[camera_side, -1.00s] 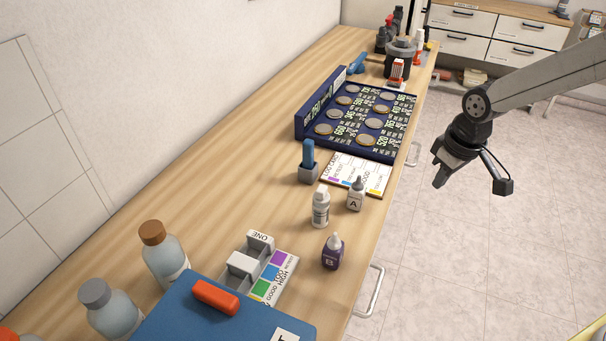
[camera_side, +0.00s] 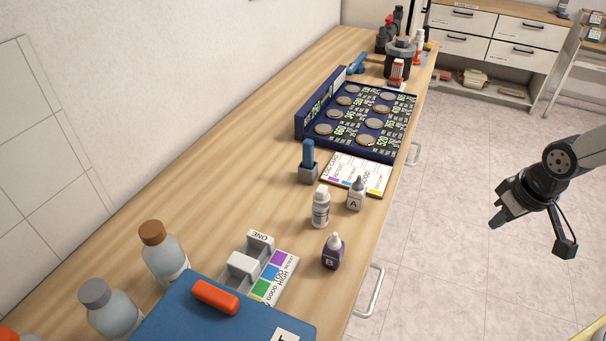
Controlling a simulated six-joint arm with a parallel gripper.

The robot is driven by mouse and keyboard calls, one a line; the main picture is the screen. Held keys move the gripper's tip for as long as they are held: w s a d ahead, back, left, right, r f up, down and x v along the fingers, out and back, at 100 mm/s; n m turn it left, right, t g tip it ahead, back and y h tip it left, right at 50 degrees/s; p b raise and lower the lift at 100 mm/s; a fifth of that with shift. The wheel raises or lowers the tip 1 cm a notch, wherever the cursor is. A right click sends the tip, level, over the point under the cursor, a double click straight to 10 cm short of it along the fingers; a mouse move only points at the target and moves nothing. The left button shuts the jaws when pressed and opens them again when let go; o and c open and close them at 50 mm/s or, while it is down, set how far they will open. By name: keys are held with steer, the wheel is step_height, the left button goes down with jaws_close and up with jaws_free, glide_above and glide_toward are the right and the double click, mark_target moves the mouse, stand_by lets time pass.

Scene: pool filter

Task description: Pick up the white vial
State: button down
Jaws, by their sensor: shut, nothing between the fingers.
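A white vial (camera_side: 320,207) with a printed label stands upright on the wooden bench, near the bench's right edge. A smaller white dropper bottle marked A (camera_side: 356,194) stands just right of it and a little further back. A purple dropper bottle marked B (camera_side: 332,251) stands in front of it. My gripper (camera_side: 497,217) is off the bench to the right, over the floor, well apart from the vial. Its fingers are shut and empty.
A colour card with a grey holder (camera_side: 262,265) and a blue case with a red handle (camera_side: 215,297) are at the front. Behind the vial are a blue stick in a grey block (camera_side: 308,162), a white card (camera_side: 357,172) and a dark coin tray (camera_side: 299,125).

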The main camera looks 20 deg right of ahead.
steer(key=shift+c, duration=0.5)
jaws_free()
steer(key=w+a+f+m+t+y, duration=0.1)
steer(key=w+a+f+m+y, duration=0.2)
steer(key=w+a+m+y, duration=0.3)
steer(key=w+a+f+m+t+y, duration=0.1)
steer(key=w+a+f+m+y, duration=0.2)
steer(key=w+m, duration=1)
steer(key=shift+w+a+f+m+t+y, duration=0.3)
steer(key=shift+w+a+m+t+y, duration=0.1)
steer(key=shift+a+m+y, duration=1.65)
steer(key=shift+a+h, duration=0.25)
steer(key=shift+a, duration=0.05)
